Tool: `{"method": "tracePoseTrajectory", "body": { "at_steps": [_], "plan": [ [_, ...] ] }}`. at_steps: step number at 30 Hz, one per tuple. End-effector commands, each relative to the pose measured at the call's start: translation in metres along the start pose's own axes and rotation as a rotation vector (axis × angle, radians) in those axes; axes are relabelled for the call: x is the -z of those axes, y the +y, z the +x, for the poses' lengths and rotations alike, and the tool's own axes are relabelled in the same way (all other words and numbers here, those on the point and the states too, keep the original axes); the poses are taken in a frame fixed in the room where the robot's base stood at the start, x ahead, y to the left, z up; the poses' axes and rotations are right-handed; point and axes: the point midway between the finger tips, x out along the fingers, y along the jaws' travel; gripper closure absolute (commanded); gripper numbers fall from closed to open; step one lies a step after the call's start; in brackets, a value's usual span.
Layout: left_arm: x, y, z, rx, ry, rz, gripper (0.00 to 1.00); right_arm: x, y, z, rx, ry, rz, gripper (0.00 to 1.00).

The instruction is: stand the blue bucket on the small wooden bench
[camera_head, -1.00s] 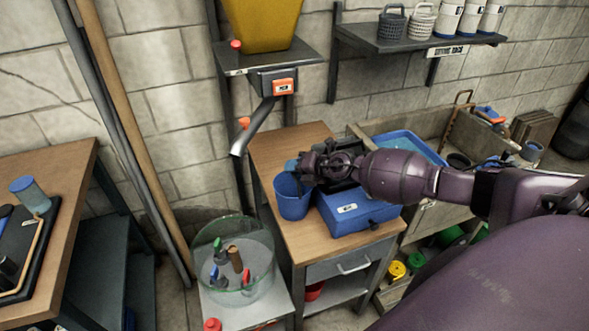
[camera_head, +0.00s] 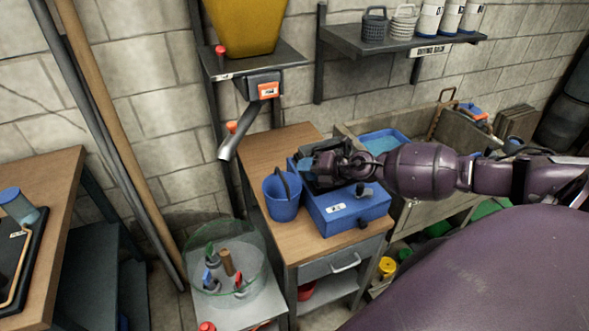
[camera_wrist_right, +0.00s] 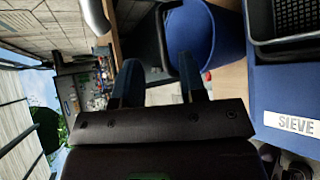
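The blue bucket (camera_head: 281,200) stands upright on the wooden top of the small bench (camera_head: 297,241), near its left edge and beside a blue box. Its dark handle arches above the rim. My right gripper (camera_head: 312,165) is to the right of and behind the bucket, over the back-left part of the blue box. In the right wrist view its two dark fingers (camera_wrist_right: 160,82) are apart with nothing between them. The bucket (camera_wrist_right: 216,50) shows there just past the right finger. My left gripper is not in view.
The blue box (camera_head: 345,208), labelled SIEVE in the wrist view, fills the bench's right part. A metal spout (camera_head: 237,133) hangs at the bench's back left under a yellow hopper (camera_head: 243,25). A glass bowl (camera_head: 227,262) with small items stands lower left.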

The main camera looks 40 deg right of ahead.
Motion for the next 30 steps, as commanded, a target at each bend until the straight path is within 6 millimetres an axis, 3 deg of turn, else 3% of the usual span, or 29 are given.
{"method": "tracePoseTrajectory", "body": {
  "at_steps": [6,12,17,21,30],
  "plan": [
    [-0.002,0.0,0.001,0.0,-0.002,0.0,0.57,0.0,-0.001,-0.023,0.001,0.0,-0.001,0.62],
    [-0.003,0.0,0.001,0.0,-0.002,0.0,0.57,0.011,-0.001,-0.026,-0.017,-0.002,0.048,0.62],
    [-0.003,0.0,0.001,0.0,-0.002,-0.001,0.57,0.057,-0.004,-0.018,-0.085,-0.028,0.281,0.62],
    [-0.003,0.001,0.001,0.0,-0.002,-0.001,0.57,0.103,-0.007,-0.015,-0.146,-0.084,0.586,0.62],
    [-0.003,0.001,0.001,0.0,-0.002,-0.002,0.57,0.183,-0.026,-0.031,-0.187,-0.256,1.246,0.62]
  ]
}}
